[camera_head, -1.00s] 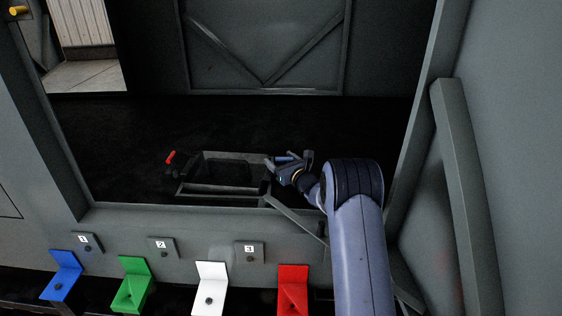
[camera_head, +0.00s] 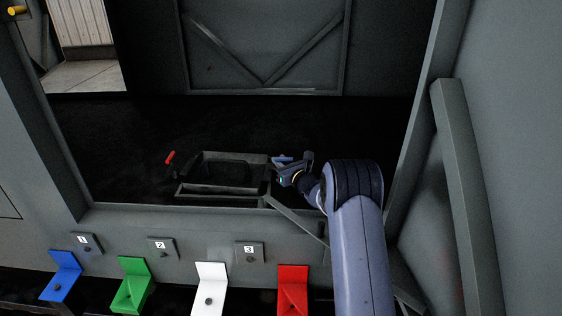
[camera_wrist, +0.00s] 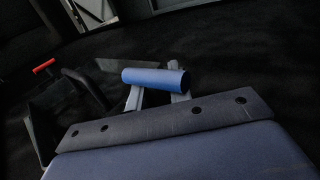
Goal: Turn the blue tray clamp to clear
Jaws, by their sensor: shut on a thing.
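The blue tray clamp (camera_head: 283,158) is at the right end of the grey tray (camera_head: 222,190), inside the enclosure. In the wrist view its blue handle (camera_wrist: 156,78) lies crosswise between the finger tips. My gripper (camera_head: 284,170) reaches in from the right and is shut on the blue clamp handle; it also shows in the wrist view (camera_wrist: 154,97). The clamp's base and pivot are hidden behind my gripper.
A red clamp (camera_head: 170,157) stands at the tray's left end. Blue (camera_head: 65,272), green (camera_head: 133,282), white (camera_head: 210,285) and red (camera_head: 292,288) brackets line the front below numbered plates. The enclosure's right frame (camera_head: 411,140) is close to my arm. Dark floor behind the tray is clear.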

